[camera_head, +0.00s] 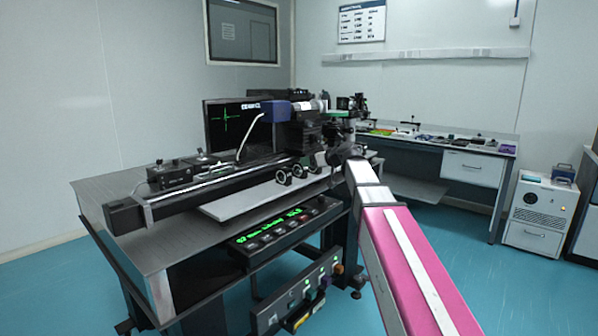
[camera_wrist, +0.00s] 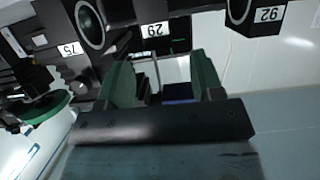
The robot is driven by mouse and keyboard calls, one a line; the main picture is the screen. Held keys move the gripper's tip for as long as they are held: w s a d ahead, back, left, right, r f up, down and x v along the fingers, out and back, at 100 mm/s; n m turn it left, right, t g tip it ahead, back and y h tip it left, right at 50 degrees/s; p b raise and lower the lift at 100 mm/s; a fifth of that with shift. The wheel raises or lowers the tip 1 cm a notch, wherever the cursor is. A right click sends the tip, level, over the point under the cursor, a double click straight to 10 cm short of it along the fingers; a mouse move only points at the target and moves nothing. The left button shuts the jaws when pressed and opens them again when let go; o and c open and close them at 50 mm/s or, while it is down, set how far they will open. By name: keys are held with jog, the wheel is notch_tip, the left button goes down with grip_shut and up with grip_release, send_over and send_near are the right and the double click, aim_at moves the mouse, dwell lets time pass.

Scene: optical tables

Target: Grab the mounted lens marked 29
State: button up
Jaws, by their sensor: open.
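In the wrist view, a white label reading 29 (camera_wrist: 155,29) sits on a dark mount near the top middle. The lens of that mount is not clearly visible. My gripper (camera_wrist: 160,62) has two green fingers spread apart, with their tips just below this label and nothing clearly held between them. A label reading 75 (camera_wrist: 70,49) is to the left, near a dark lens ring (camera_wrist: 90,22). Another label, seemingly 92 (camera_wrist: 269,14), is at the upper right. In the head view, several small round mounted lenses (camera_head: 299,171) stand by my gripper; their numbers are too small to read.
The lenses stand on a light shelf (camera_head: 245,197) along the front of the optical table (camera_head: 100,205). A long dark rail (camera_head: 190,188) and a monitor (camera_head: 228,125) are behind. A control panel with green lights (camera_head: 288,222) is below. Another bench (camera_head: 450,146) stands at the right.

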aim_at(299, 162)
jog(key=shift+x, duration=3.15)
jog(key=shift+d+f, duration=0.1)
jog(key=shift+f, duration=0.05)
jog(key=shift+c, duration=0.3)
grip_shut()
